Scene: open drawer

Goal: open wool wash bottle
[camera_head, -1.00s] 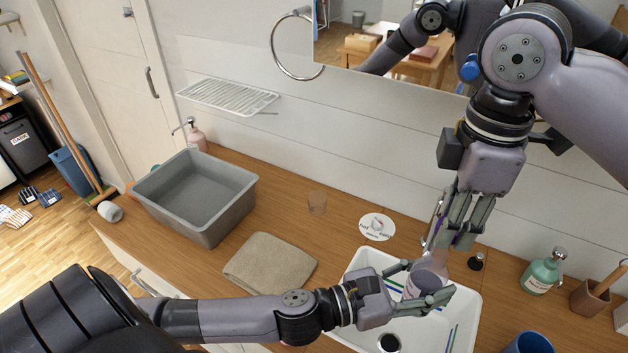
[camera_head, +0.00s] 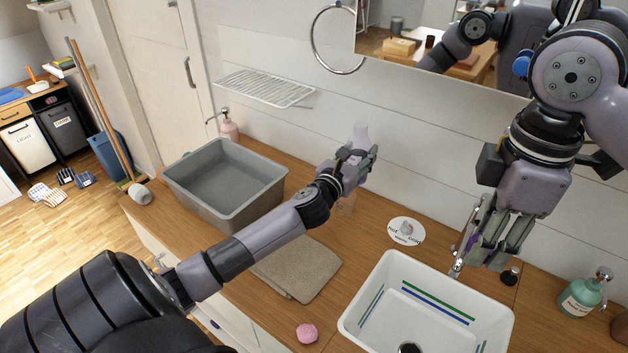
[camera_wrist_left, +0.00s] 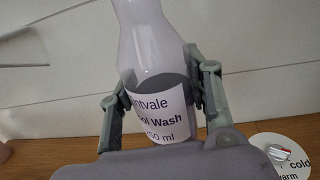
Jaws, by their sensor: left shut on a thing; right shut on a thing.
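The wool wash bottle (camera_head: 360,136) is pale lilac, and my left gripper (camera_head: 356,158) is shut around its body, holding it upright above the back of the counter near the wall. In the left wrist view the bottle (camera_wrist_left: 150,45) carries a white label with "Wool Wash" partly readable, and its top is cut off. I cannot make out a cap on it. My right gripper (camera_head: 490,245) points down by the metal tap (camera_head: 457,266) at the sink's back edge. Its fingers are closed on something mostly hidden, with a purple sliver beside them.
A white sink (camera_head: 352,322) lies at the front right. A grey basin (camera_head: 181,184), a folded towel (camera_head: 300,270) and a pink lump (camera_head: 306,333) are on the counter. A green bottle (camera_head: 580,298) stands at right.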

